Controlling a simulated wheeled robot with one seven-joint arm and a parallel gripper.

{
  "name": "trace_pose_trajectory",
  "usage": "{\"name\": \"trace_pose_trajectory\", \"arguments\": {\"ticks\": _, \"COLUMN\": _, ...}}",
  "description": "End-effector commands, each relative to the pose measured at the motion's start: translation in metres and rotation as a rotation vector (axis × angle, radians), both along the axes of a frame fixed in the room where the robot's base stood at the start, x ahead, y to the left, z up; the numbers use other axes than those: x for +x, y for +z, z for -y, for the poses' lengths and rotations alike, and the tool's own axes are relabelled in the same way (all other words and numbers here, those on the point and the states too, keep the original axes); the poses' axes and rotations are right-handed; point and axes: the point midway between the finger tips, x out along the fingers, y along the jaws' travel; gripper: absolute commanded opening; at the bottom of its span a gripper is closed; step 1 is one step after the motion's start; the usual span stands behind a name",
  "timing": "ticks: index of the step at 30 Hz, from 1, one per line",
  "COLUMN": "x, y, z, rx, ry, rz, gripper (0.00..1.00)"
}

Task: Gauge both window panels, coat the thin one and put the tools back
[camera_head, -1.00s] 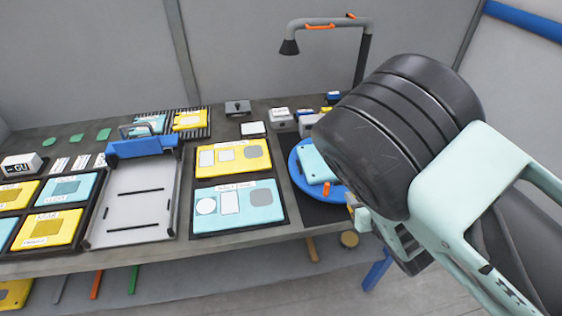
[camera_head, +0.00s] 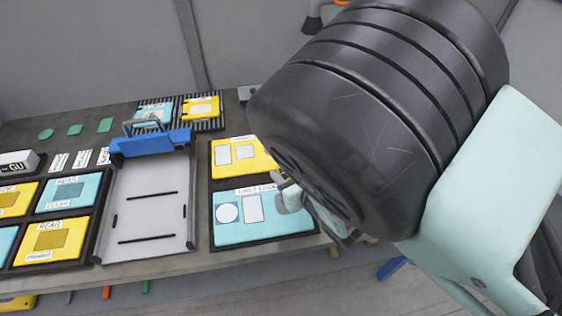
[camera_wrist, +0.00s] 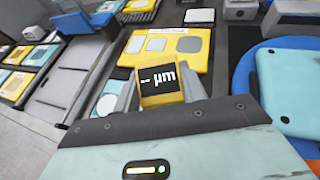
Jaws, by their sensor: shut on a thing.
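My gripper (camera_wrist: 160,92) is shut on a yellow gauge (camera_wrist: 158,84) whose dark display reads "-- µm" in the wrist view. In the head view my arm hides most of the gripper, near the right end of the lower panel. A teal panel (camera_head: 262,229) with a round patch and squarer patches lies in a dark tray. A yellow panel (camera_head: 231,165) with similar patches lies behind it; my arm covers its right part. In the wrist view, the yellow panel (camera_wrist: 183,33) is beyond the gauge and the teal panel (camera_wrist: 91,108) is at its left.
A grey fixture plate (camera_head: 151,197) with a blue clamp bar (camera_head: 152,143) stands left of the panels. Yellow and teal panels fill a rack (camera_head: 103,208) at far left. A blue round tray (camera_wrist: 246,75) holds a teal piece (camera_wrist: 291,87) at right in the wrist view.

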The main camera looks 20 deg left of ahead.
Motion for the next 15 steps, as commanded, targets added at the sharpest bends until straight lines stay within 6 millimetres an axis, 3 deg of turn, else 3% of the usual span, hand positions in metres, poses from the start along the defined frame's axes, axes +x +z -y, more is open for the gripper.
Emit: {"name": "trace_pose_trajectory", "arguments": {"ticks": 15, "x": 0.001, "y": -0.037, "z": 0.001, "rx": 0.000, "ry": -0.002, "rz": -0.002, "gripper": 0.14}}
